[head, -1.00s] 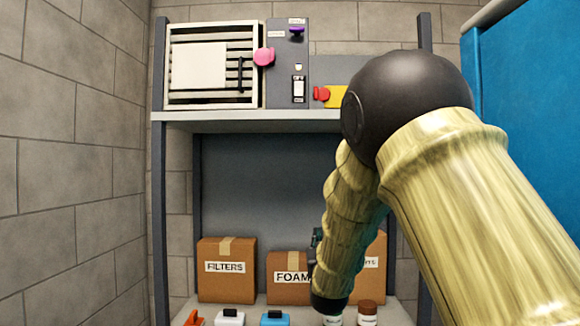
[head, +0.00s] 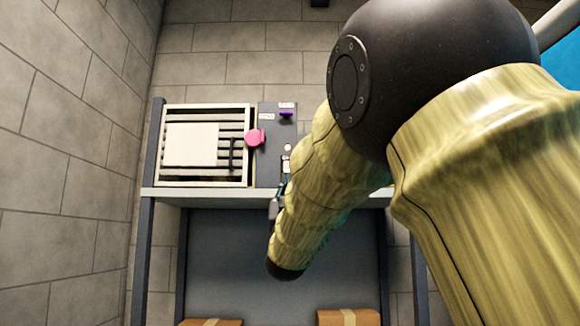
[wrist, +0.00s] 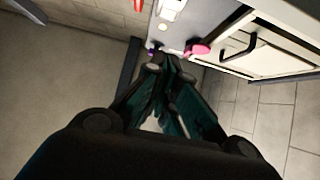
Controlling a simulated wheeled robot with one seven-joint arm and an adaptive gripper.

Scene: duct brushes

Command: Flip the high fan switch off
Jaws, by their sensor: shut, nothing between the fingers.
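A grey panel (head: 268,150) stands on the high shelf, right of a louvred vent. It carries a narrow light switch plate (head: 286,161), with a small round pale lamp above it and a purple part (head: 286,114) near the top. The plate's lower part is hidden behind my gripper; I cannot tell its lever position. In the wrist view the panel (wrist: 188,28) is at the top, with a pale switch plate (wrist: 172,6) at the frame edge. My gripper (head: 284,184) is shut and empty, overlapping the panel's lower edge in the head view. Contact cannot be told.
A pink knob (head: 255,138) sits between the vent (head: 236,120) and the panel. The shelf edge (head: 200,194) runs just below them. My arm covers the shelf's right part. Cardboard boxes (head: 347,317) stand below. The block wall left of the rack is bare.

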